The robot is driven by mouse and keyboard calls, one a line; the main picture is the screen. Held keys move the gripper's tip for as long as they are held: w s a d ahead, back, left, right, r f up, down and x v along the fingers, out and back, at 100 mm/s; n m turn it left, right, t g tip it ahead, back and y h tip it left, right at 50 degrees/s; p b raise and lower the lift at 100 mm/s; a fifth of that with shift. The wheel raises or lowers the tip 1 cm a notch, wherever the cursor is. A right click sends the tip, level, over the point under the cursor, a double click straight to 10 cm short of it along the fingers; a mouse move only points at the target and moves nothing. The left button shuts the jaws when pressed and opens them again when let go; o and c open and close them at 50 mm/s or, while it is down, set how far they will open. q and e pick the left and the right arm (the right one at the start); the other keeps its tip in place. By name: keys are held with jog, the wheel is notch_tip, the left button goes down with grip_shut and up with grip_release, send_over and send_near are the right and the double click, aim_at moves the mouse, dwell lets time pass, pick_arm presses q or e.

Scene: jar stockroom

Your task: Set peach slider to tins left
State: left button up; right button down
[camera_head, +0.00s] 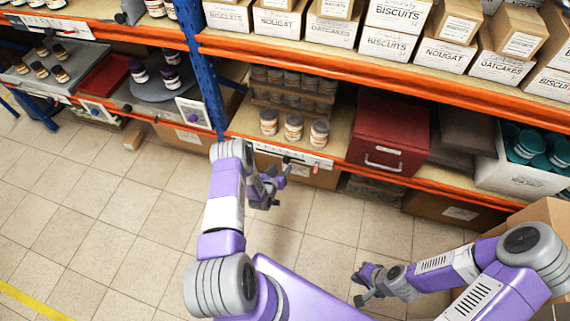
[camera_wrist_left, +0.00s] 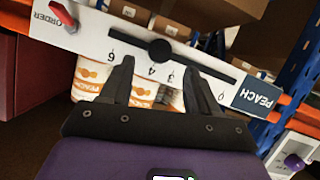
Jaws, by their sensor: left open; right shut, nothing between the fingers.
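The peach slider is a black round knob (camera_wrist_left: 160,50) in a dark slot on a white panel (camera_wrist_left: 100,38) with a blue PEACH label (camera_wrist_left: 256,96). In the left wrist view the knob is near a digit that looks like 4. The panel also shows on the shelf edge in the head view (camera_head: 255,147). My left gripper (camera_wrist_left: 158,70) is open, its fingertips just short of the knob, one to each side; contact cannot be told. Three peach tins (camera_head: 293,128) stand at the shelf front; they show partly behind my fingers (camera_wrist_left: 92,76). My right gripper (camera_head: 364,285) is shut and empty over the floor.
A red lever (camera_wrist_left: 62,14) marked ORDER is on the same panel. A red box (camera_head: 388,135) stands right of the tins, and stacked tins (camera_head: 291,82) are behind them. A blue upright (camera_head: 205,70) is to the left.

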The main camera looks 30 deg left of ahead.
aim_at(285, 161)
pick_arm(q)
jog(key=b+x, duration=0.1)
jog(key=x, duration=0.4)
jog(key=shift+w+f+b, duration=0.1)
jog(key=shift+b, duration=0.3)
grip_shut()
